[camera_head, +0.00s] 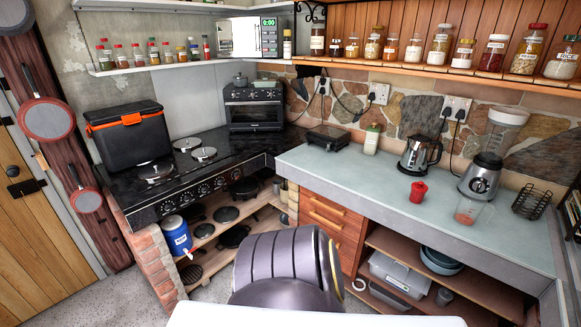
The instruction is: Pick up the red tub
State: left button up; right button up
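A small red tub (418,192) stands upright on the pale grey counter (345,180), right of its middle. It is below the kettle and left of the blender, apart from both. Nothing covers it. Neither of my grippers shows in the head view, so I cannot tell their position or state.
A kettle (419,155), a blender (481,177), a clear cup (467,212) and a black wire basket (529,202) stand near the tub. The counter's front-left is clear.

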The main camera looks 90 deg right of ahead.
aim_at(416, 197)
jog(key=z, duration=3.9)
jog(key=i+j+z, duration=0.1)
jog(key=j+z, duration=1)
